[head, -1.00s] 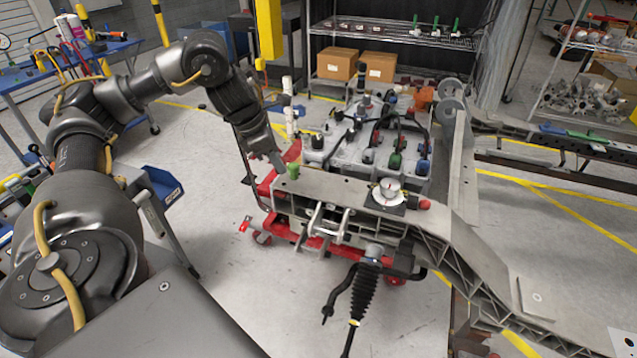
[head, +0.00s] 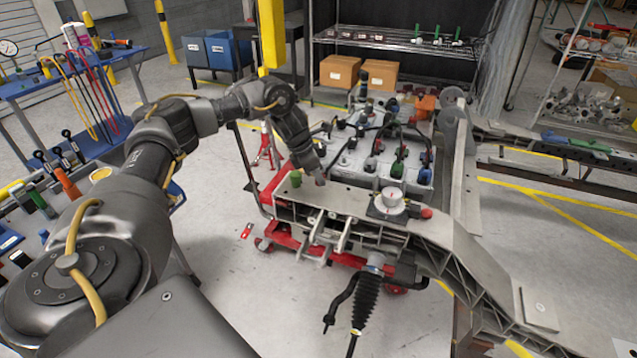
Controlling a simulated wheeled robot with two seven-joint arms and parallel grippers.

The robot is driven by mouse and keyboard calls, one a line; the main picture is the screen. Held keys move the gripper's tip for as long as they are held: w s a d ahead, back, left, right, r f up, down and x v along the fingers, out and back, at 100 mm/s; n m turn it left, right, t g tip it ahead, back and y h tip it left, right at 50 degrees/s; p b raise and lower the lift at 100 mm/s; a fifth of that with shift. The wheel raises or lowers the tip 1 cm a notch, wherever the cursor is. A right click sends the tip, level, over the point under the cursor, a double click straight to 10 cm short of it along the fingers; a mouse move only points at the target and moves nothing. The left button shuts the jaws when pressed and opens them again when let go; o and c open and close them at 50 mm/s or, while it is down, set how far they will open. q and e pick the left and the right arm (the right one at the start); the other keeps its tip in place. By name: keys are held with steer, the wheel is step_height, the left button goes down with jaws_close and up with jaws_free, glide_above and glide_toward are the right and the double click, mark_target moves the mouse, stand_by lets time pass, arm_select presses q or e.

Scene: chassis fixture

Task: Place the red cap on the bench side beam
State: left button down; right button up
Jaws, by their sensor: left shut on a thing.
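The grey side beam (head: 349,197) runs from the middle of the head view to the lower right. My left gripper (head: 319,175) is low over the far left part of its flat top. It is shut on a small reddish thing (head: 320,181), which looks like the red cap and is mostly hidden by the fingers. I cannot tell whether it touches the beam. A green cap (head: 295,178) stands on the beam's left end, just left of the gripper. Another red cap (head: 426,213) sits farther right on the beam. My right gripper is out of view.
A dial gauge (head: 391,203) stands on the beam right of the gripper. Behind the beam is a grey battery-like unit (head: 355,160) with several coloured caps and cables. A black ribbed boot (head: 366,300) hangs in front. A blue tool bench (head: 75,65) is at the left.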

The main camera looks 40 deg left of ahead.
mark_target(318, 192)
arm_select(q)
step_height(318, 192, down, 2)
steer(key=shift+f+p, duration=0.15)
steer(key=shift+p, duration=0.45)
steer(key=shift+f, duration=0.5)
steer(key=c, duration=1.2)
jaws_free()
steer(key=shift+c, duration=0.2)
steer(key=b+v, duration=0.2)
steer(key=v, duration=1)
steer(key=shift+d+r, duration=0.1)
steer(key=shift+d, duration=0.05)
